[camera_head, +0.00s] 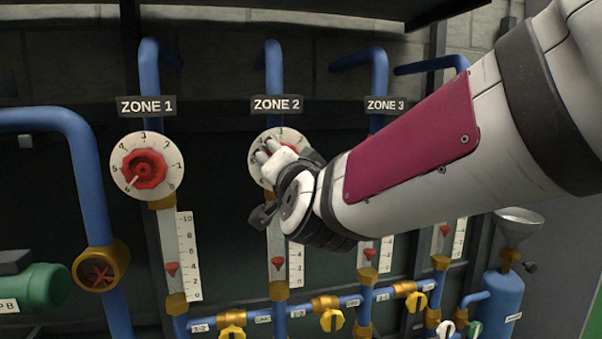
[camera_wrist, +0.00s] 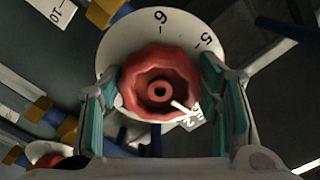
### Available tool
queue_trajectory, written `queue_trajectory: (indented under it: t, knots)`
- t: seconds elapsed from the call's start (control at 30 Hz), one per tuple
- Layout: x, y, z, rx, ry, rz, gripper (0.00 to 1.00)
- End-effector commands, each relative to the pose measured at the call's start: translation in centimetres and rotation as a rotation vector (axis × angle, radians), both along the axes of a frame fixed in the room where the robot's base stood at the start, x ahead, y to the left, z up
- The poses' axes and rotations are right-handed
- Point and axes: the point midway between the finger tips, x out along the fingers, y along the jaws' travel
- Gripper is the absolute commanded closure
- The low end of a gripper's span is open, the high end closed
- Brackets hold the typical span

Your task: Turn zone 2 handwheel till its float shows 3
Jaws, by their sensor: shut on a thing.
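The zone 2 handwheel (camera_wrist: 135,65) is red and scalloped, in front of a white numbered dial (camera_wrist: 115,55). In the head view my gripper (camera_head: 272,152) covers most of this wheel and dial.
The zone 1 handwheel (camera_head: 146,169) stands to the left, its float (camera_head: 171,268) near 4. Zone 3's dial is hidden behind my arm; its float (camera_head: 369,254) shows below. Yellow valves (camera_head: 332,319) line the lower pipes. A blue tank (camera_head: 497,300) stands at right.

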Motion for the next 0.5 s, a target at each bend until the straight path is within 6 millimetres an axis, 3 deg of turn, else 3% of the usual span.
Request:
queue_trajectory:
  t: [0.5]
  knots:
    - [0.05, -0.08, 0.08, 0.033, 0.009, -0.002, 0.71]
